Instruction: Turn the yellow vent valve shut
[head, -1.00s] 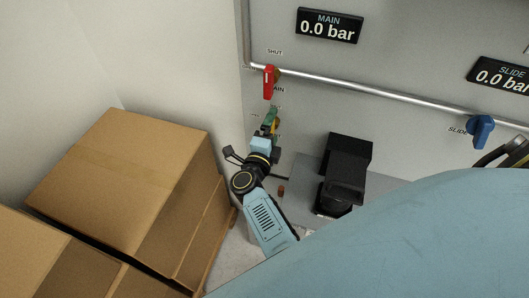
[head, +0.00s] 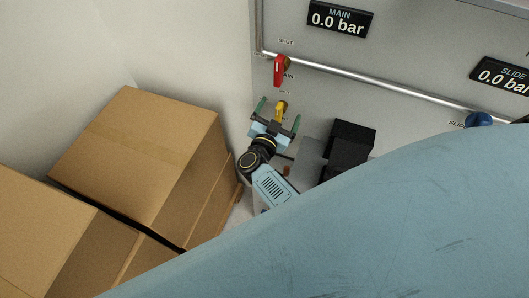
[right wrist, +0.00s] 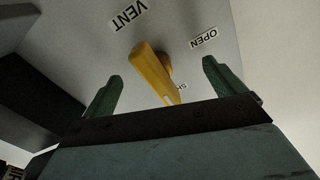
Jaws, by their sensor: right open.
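The yellow vent valve (head: 281,107) is on the grey panel, below the red main valve. My right gripper (head: 278,112) is open, with one green finger on each side of the yellow handle. In the right wrist view the yellow handle (right wrist: 154,72) stands between the two open fingers (right wrist: 163,88), with a gap on both sides. Its lower end reaches down to the gripper's dark front bar. The VENT label (right wrist: 129,14) and OPEN label (right wrist: 203,38) are readable; a label starting with SH (right wrist: 181,87) is partly hidden beside the handle. My left gripper is not seen.
The red main valve (head: 279,70) and a metal pipe (head: 380,88) are just above. A black block (head: 347,148) stands right of the gripper. Cardboard boxes (head: 140,160) fill the left side. A blue slide valve (head: 478,119) is at the right.

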